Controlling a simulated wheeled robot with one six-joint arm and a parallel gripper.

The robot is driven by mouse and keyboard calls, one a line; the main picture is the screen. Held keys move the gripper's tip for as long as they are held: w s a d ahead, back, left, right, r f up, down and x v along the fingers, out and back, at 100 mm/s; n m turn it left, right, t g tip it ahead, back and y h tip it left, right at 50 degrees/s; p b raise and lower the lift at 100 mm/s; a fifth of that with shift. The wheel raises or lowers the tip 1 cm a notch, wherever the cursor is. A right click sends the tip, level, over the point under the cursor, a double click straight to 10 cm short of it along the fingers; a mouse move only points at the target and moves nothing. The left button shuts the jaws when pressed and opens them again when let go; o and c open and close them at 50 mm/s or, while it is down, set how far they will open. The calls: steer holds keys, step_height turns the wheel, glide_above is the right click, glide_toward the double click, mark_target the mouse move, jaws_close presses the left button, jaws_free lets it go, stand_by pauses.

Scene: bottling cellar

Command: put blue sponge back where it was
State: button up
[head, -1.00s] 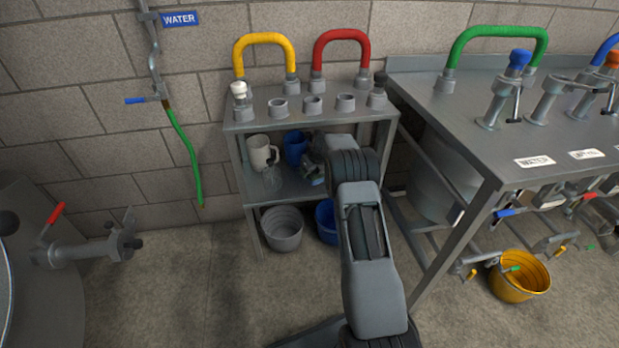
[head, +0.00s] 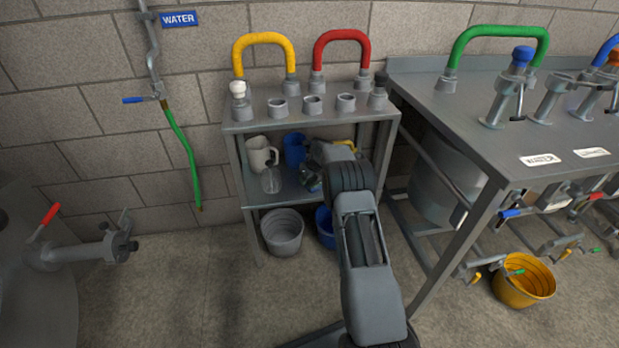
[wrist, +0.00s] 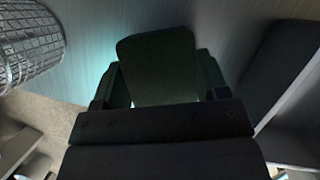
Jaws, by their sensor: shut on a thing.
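In the wrist view my gripper (wrist: 158,95) is shut on a dark, greenish block (wrist: 158,60) with rounded corners. It lies in deep shade, so I cannot tell whether it is the blue sponge. In the head view my gripper (head: 314,182) is at the middle shelf (head: 290,196) of the metal rack, right of a clear glass (head: 271,180). My own arm hides much of the gripper and the shelf's right part. No blue sponge can be made out in the head view.
A beige mug (head: 258,154) and a blue mug (head: 295,150) stand behind on the shelf. A yellow thing (head: 346,143) shows behind my arm. Below are a grey bucket (head: 283,231) and a blue bucket (head: 325,226). A ribbed, glass-like vessel (wrist: 28,45) is close left in the wrist view.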

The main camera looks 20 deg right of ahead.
steer(key=o, duration=1)
steer(key=shift+c, duration=0.2)
